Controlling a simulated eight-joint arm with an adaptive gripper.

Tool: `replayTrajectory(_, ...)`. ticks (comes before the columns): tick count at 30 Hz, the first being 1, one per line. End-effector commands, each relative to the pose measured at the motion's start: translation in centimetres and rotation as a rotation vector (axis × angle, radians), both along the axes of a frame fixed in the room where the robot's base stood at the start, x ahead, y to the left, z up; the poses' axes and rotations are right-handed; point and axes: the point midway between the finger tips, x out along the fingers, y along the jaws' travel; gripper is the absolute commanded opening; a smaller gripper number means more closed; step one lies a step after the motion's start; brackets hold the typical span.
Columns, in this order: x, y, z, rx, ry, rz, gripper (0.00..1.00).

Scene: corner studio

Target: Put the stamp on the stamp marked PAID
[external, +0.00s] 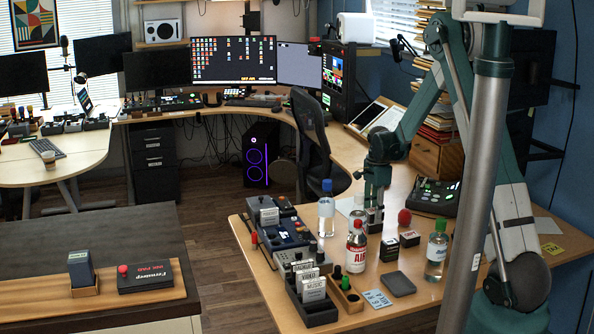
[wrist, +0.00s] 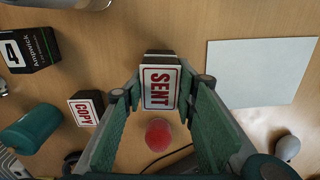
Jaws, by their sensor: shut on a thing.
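My gripper (wrist: 160,92) is shut on a stamp with a white label reading SENT in red (wrist: 160,88), held between the fingertips in the wrist view. In the external view my gripper (external: 374,212) is low over the wooden desk, and the stamp there is too small to read. I cannot tell whether it touches anything below. A smaller stamp labelled COPY (wrist: 85,109) stands apart, left of the gripper in the wrist view. No label reading PAID is legible in either view.
White paper (wrist: 262,70) is on the right.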

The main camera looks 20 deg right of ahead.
Motion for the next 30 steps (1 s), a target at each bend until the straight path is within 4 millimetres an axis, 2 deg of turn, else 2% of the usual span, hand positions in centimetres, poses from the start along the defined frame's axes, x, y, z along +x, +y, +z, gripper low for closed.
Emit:
replayTrajectory(11,0.00,0.00,-0.36,0.000,0.000,0.000,0.16)
replayTrajectory(12,0.00,0.00,-0.34,0.000,0.000,0.000,0.31)
replayTrajectory(15,0.00,0.00,-0.29,0.000,0.000,0.000,0.43)
replayTrajectory(30,-0.01,0.00,0.12,0.000,0.000,0.000,0.43)
